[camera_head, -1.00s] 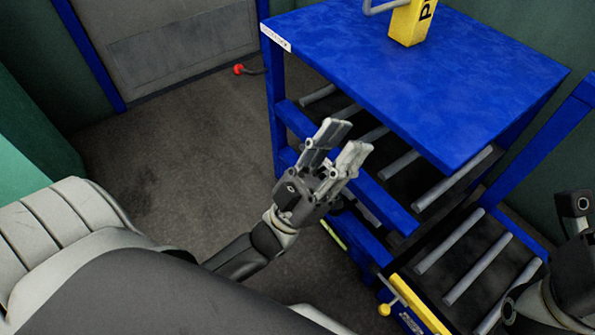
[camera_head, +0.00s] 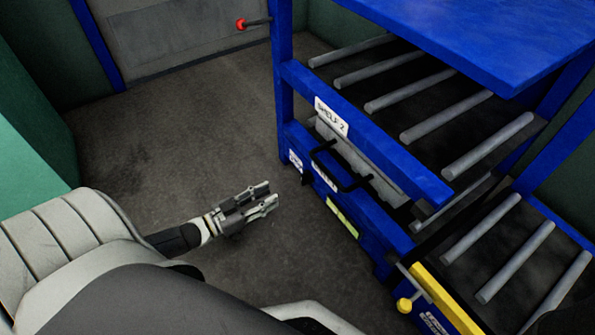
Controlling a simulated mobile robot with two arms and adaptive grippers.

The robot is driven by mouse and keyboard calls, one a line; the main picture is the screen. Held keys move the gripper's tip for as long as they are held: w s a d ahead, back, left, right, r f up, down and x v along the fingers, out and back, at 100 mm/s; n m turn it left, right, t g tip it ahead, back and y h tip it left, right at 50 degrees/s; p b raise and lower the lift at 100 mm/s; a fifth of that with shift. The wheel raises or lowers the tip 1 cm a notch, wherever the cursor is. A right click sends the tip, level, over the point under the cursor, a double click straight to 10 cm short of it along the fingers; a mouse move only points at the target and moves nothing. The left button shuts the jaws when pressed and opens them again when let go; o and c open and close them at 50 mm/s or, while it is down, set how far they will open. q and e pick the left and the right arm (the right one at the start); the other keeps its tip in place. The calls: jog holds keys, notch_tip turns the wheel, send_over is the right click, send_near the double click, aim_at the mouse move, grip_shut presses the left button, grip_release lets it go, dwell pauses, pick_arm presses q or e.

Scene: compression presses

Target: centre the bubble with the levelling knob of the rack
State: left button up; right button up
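The blue rack (camera_head: 375,150) stands on the right with roller shelves. A yellow ball-shaped knob (camera_head: 404,305) on a short rod sticks out low at its front, beside a yellow bar (camera_head: 445,300); it looks like the levelling knob. A yellow-green strip (camera_head: 342,217) lies on the low front rail; I cannot tell whether it holds the bubble, and no bubble can be made out. My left gripper (camera_head: 272,194) hangs over the floor left of the rack, empty, its two fingers a little apart. It is clear of the knob. My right gripper does not show.
A black handle (camera_head: 340,170) sticks out from a grey part under the shelf label (camera_head: 331,117). A red-tipped lever (camera_head: 241,24) juts out left of the rack's upper post. The grey floor (camera_head: 190,130) left of the rack is free.

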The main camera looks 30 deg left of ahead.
aim_at(306, 178)
pick_arm(q)
jog(key=b+x, duration=0.5)
jog(key=x, duration=0.5)
jog(key=shift+w+d+b, duration=0.2)
jog(key=shift+w+b, duration=0.05)
jog(key=shift+b, duration=0.15)
jog(key=shift+r, duration=0.15)
grip_shut()
